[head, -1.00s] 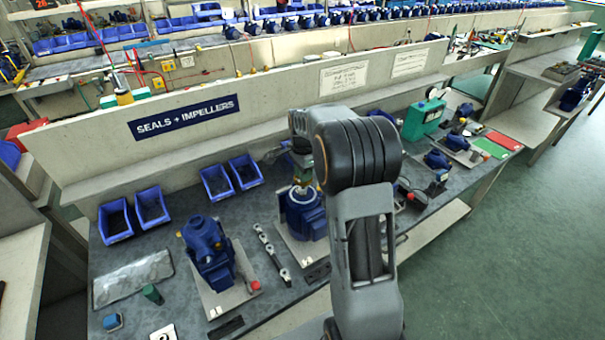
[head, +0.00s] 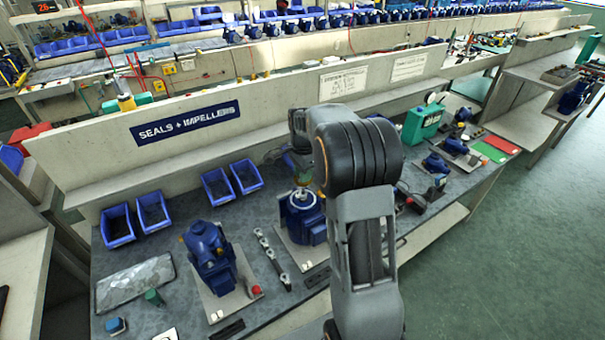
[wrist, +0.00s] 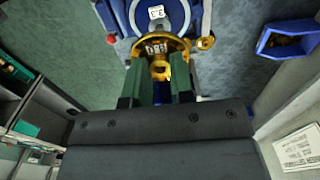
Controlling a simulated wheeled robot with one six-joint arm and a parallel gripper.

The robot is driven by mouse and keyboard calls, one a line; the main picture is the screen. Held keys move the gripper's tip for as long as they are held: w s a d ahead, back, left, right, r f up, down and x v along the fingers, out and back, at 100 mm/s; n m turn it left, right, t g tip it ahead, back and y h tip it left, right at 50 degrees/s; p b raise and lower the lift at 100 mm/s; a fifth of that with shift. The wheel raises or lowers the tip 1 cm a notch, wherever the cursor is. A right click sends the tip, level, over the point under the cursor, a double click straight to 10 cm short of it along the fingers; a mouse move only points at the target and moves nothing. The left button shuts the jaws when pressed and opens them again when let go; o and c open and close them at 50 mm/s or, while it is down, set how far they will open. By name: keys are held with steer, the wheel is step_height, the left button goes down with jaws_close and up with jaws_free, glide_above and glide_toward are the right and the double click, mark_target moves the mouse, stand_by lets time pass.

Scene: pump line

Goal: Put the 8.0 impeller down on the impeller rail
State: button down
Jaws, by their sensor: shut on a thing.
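My gripper (wrist: 160,88) is shut on a brass-coloured impeller (wrist: 161,68) between its green fingertips. A small white tag on the impeller is too blurred to read surely. In the wrist view the impeller overlaps a blue pump body (wrist: 180,14) with a white number tag. In the head view my gripper (head: 302,182) is above the blue pump at mid-bench, partly hidden by my arm. A narrow rail with several light pegs (head: 272,258), which looks like the impeller rail, lies on the bench left of that pump.
Another blue pump (head: 210,258) stands on a plate left of the rail. Blue bins (head: 153,211) line the back of the bench below the "SEALS + IMPELLERS" sign (head: 185,122). A green box (head: 421,123) and smaller pumps stand to the right. A grey slab (head: 135,284) lies front left.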

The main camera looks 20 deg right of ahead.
steer(key=shift+r+p, duration=1.55)
steer(key=shift+r, duration=0.7)
steer(key=shift+f, duration=0.1)
